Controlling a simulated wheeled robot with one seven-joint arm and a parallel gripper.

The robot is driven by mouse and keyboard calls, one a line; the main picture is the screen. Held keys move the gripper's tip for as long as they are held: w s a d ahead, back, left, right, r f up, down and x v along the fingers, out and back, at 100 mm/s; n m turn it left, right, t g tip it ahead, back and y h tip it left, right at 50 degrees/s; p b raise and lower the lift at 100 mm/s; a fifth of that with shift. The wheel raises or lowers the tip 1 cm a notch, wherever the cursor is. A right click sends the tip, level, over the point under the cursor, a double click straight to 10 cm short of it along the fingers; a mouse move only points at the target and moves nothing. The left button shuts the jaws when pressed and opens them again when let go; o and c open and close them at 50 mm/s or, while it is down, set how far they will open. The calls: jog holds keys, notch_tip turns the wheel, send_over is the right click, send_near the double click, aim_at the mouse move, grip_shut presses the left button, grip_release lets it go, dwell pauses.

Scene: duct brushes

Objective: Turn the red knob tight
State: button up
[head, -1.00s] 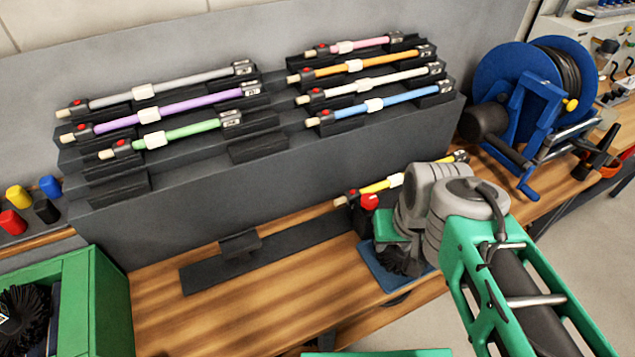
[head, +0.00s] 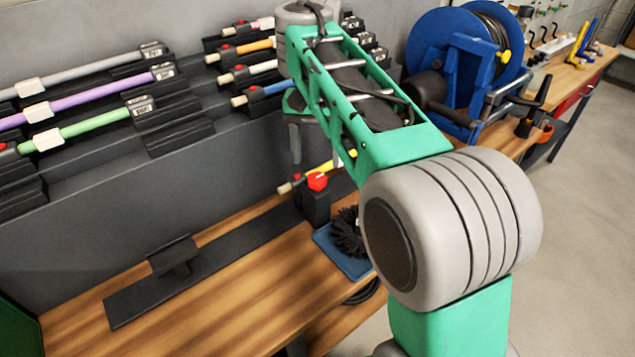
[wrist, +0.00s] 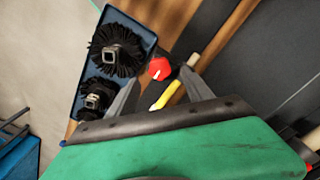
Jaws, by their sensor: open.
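The red knob (head: 317,181) sits on top of a black clamp block (head: 315,208) on the bench. It also shows in the wrist view (wrist: 160,68), with a white mark on its face. A yellow pole (head: 325,167) with a pale tip passes by the block, partly hidden by my arm. My gripper (wrist: 160,78) is open and empty, its two fingers spread. In the wrist view the knob appears between and just beyond the fingertips, apart from both. In the head view my arm hides most of the gripper; a grey finger hangs above the bench, left of the knob.
A blue tray (wrist: 74,88) with black round brushes (wrist: 118,52) lies beside the clamp block. A stepped grey rack (head: 100,180) with coloured poles stands behind. A blue hose reel (head: 465,70) is at the right. The wooden bench front (head: 210,300) is clear.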

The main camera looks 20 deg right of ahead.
aim_at(317, 177)
notch_tip(317, 177, down, 6)
jog(key=b, duration=0.3)
jog(key=shift+r+b, duration=0.25)
jog(key=shift+b, duration=0.1)
jog(key=shift+r, duration=0.1)
jog(key=shift+c, duration=0.6)
grip_shut()
